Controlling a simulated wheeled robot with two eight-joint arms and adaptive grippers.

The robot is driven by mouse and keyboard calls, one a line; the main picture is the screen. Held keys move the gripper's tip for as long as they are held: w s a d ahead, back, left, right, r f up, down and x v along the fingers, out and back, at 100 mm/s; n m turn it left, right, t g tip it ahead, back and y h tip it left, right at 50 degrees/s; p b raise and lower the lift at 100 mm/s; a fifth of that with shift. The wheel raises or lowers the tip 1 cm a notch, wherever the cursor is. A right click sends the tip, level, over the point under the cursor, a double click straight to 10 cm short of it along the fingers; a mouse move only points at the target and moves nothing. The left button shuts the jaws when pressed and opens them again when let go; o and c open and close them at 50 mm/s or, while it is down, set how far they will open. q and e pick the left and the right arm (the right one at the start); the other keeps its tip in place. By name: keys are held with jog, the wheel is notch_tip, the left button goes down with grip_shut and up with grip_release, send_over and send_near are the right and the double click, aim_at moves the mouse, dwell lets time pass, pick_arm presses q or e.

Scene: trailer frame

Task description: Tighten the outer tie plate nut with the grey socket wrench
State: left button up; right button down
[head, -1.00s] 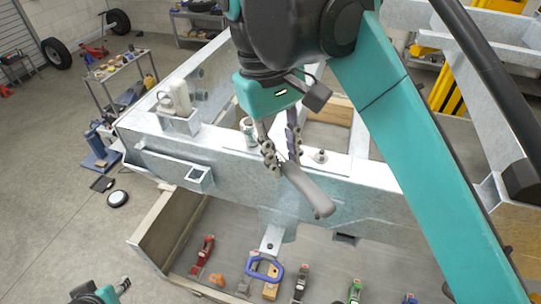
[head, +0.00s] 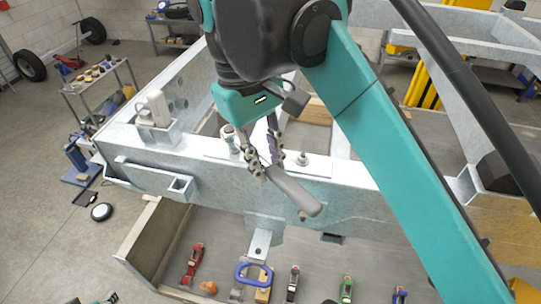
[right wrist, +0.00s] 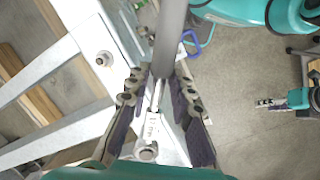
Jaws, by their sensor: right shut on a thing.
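My right gripper (head: 262,165) is shut on the grey socket wrench. The thick grey handle (head: 297,193) slants down and right past the fingers, over the near side of the galvanized beam. In the right wrist view the handle (right wrist: 170,40) runs up between the fingers, and the shank with its round head (right wrist: 146,152) points to the bottom. The head end (head: 229,137) stands at the left end of the tie plate (head: 318,168); the nut beneath it is hidden. Another nut (head: 303,158) shows bare at the plate's right. My left gripper (right wrist: 268,103) is small; its opening is unclear.
Below the beam, a tray (head: 140,240) holds several tools, among them a red one (head: 193,258), a blue clamp (head: 254,274) and a green one (head: 346,290). A white bottle-like container (head: 157,106) stands in a bracket on the beam's left. Open floor lies left.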

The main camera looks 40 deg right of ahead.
jog(key=shift+w+a+m, duration=0.1)
jog(key=shift+a+m, duration=0.7)
jog(key=shift+m, duration=0.1)
jog(key=shift+a, duration=0.1)
jog(key=shift+d+n, duration=0.3)
jog(key=c, duration=2.2)
grip_release()
grip_shut()
jog(key=shift+r, duration=0.1)
